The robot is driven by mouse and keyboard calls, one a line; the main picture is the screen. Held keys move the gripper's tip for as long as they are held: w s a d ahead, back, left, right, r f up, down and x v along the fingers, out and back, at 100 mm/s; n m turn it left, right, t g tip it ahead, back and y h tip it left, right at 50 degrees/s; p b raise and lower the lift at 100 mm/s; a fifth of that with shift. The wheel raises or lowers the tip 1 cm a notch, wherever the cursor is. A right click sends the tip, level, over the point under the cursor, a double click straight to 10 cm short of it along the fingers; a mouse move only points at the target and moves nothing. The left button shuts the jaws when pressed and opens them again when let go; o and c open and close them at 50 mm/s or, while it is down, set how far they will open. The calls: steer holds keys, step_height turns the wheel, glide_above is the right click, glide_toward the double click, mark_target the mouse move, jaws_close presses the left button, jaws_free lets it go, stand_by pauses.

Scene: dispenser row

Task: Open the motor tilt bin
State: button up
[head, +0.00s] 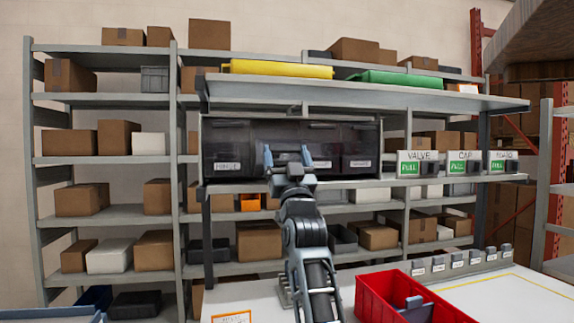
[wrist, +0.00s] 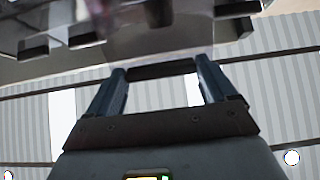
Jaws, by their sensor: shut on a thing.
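A row of dark, see-through tilt bins (head: 340,140) hangs under the grey shelf in the head view. The left bin's label reads HINGE (head: 227,167); the label on the middle bin (head: 322,165) is too small to read surely, and my gripper partly covers that bin. My gripper (head: 287,153) is in front of the middle bin, fingers pointing up at its lower front. In the wrist view, my gripper (wrist: 160,66) has a dark handle bar (wrist: 162,71) between its two fingers and is shut on it. The middle bin's front looks about upright, in line with its neighbours; a small tilt cannot be told.
Dispensers labelled VALVE (head: 421,157) and CAP (head: 464,157) stand right of the bins. A red tray (head: 375,296) sits on the white table (head: 500,295) below, right of my arm.

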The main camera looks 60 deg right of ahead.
steer(key=shift+r, duration=0.6)
steer(key=o, duration=1.3)
steer(key=shift+s+a+f, duration=0.1)
steer(key=shift+a+f, duration=0.1)
steer(key=shift+f, duration=0.3)
steer(key=b+v, duration=0.2)
steer(key=v, duration=0.5)
steer(key=shift+s+r+b, duration=0.1)
steer(key=shift+r+b, duration=0.1)
steer(key=shift+b, duration=0.2)
steer(key=shift+a, duration=0.1)
